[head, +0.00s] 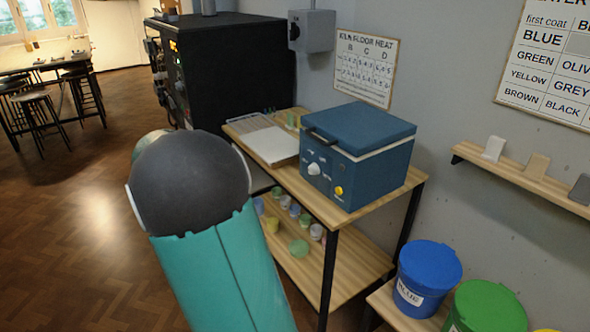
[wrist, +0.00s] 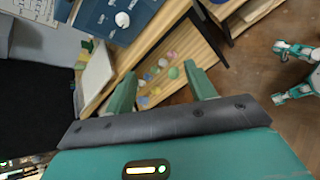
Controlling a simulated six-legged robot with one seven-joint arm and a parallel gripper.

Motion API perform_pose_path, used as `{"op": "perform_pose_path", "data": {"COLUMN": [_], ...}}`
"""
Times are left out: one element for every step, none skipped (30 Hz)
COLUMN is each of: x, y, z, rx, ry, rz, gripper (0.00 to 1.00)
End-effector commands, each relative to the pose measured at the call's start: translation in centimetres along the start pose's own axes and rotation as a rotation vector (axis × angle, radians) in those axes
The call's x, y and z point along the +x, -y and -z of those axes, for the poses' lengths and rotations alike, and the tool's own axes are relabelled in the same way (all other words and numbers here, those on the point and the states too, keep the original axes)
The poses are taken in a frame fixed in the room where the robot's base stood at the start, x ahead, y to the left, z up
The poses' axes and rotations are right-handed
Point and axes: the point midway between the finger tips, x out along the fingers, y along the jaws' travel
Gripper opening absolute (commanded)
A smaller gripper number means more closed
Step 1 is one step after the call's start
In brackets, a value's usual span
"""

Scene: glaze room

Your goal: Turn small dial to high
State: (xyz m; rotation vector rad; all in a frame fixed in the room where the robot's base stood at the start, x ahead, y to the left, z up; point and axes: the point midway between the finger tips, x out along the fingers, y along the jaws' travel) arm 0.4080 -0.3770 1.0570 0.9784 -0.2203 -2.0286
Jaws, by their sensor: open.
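A blue box with a lid (head: 360,155) stands on a wooden table, with its control face toward me. A white knob (head: 314,169) sticks out of that face, with a yellow button (head: 339,190) lower right of it. Small pale marks lie above the knob; I cannot tell which is the small dial or read its setting. In the wrist view the box's face (wrist: 104,24) is at the top, with the white knob (wrist: 122,19) on it. My gripper (wrist: 162,82) is open and empty, apart from the box. The head view does not show its fingers.
The wooden table (head: 265,165) carries a pale flat slab (head: 270,143) left of the box and small coloured pots on its lower shelf (head: 345,265). A black kiln (head: 235,65) stands behind. Blue (head: 430,275) and green (head: 485,308) lidded buckets stand at right.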

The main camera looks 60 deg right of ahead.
Motion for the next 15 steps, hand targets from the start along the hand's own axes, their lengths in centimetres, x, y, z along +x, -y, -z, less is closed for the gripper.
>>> {"op": "perform_pose_path", "data": {"x": [2.4, 3.6, 5.2, 6.5, 7.7, 9.3, 10.5, 11.7, 13.2, 14.2, 15.2, 16.4, 17.1, 17.8, 18.5], "y": [-0.9, -1.6, -2.5, -3.0, -3.5, -4.2, -4.7, -5.1, -5.6, -5.9, -6.2, -6.5, -6.7, -6.8, -7.0], "z": [0.5, 0.5, 0.7, 0.8, 1.0, 1.2, 1.4, 1.6, 1.8, 2.0, 2.2, 2.4, 2.6, 2.8, 3.0], "rx": [-0.054, -0.085, -0.130, -0.164, -0.199, -0.245, -0.279, -0.315, -0.359, -0.392, -0.422, -0.459, -0.483, -0.505, -0.529], "ry": [0.065, 0.103, 0.153, 0.191, 0.227, 0.276, 0.313, 0.347, 0.392, 0.424, 0.452, 0.486, 0.509, 0.530, 0.551], "rz": [-0.008, -0.017, -0.029, -0.036, -0.044, -0.055, -0.062, -0.070, -0.077, -0.084, -0.090, -0.097, -0.103, -0.108, -0.113], "gripper": [0.55, 0.55, 0.55, 0.55, 0.55, 0.55, 0.55, 0.55, 0.55, 0.55, 0.55, 0.55, 0.55, 0.55, 0.55]}}
